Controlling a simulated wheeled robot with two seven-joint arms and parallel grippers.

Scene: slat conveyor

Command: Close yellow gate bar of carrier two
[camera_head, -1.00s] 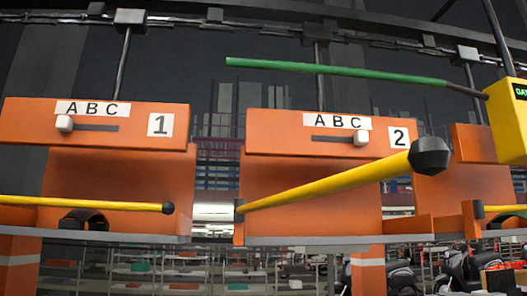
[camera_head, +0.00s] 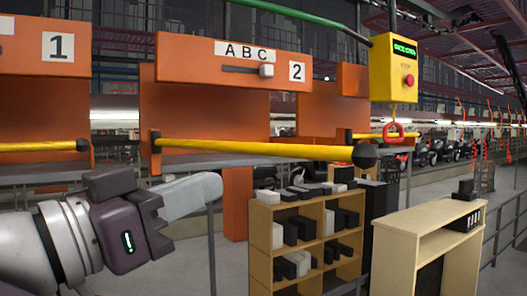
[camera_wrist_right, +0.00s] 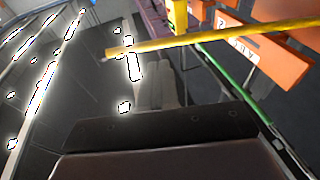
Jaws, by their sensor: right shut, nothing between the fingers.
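The yellow gate bar (camera_head: 250,148) of carrier two (camera_head: 205,110) runs from a dark hinge at the carrier's left side to a black knob (camera_head: 365,155) on the right. It is nearly level in the head view, and its knob end looks nearer to me than the orange panel. A small dark bracket (camera_head: 348,137) shows behind the knob end. In the right wrist view the bar (camera_wrist_right: 220,38) crosses beyond my shut fingers (camera_wrist_right: 160,85).
Carrier one (camera_head: 35,105) hangs at left with its own yellow bar (camera_head: 40,147). A green rod (camera_head: 300,18) runs above carrier two to a yellow control box (camera_head: 393,68) with a red button. A wooden shelf (camera_head: 262,240) and a desk (camera_head: 430,225) stand below right.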

